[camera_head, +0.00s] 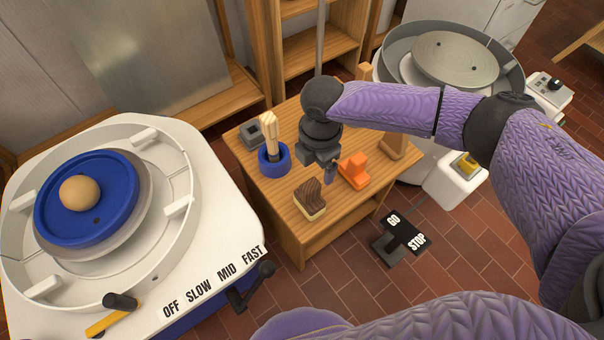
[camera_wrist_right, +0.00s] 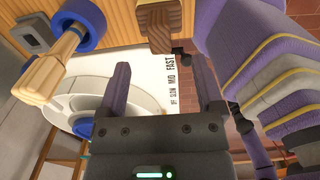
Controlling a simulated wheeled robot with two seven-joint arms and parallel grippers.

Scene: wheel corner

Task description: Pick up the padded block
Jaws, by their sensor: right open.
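The padded block (camera_head: 309,199), dark striped wood on top with a pale yellow pad beneath, sits near the front edge of the small wooden table (camera_head: 290,236). It also shows at the top of the right wrist view (camera_wrist_right: 163,22), past the fingertips. My right gripper (camera_head: 331,172) hangs over the table, behind and slightly right of the block, apart from it. In the wrist view its two fingers (camera_wrist_right: 162,80) are spread with nothing between them. My left gripper is not in view.
A blue holder (camera_head: 274,160) with pale wooden tools stands left of the gripper. An orange stepped piece (camera_head: 354,170) is close on its right. A grey block (camera_head: 251,135) lies at the back left. A pottery wheel (camera_head: 152,212) flanks the table; a foot pedal (camera_head: 402,234) is on the floor.

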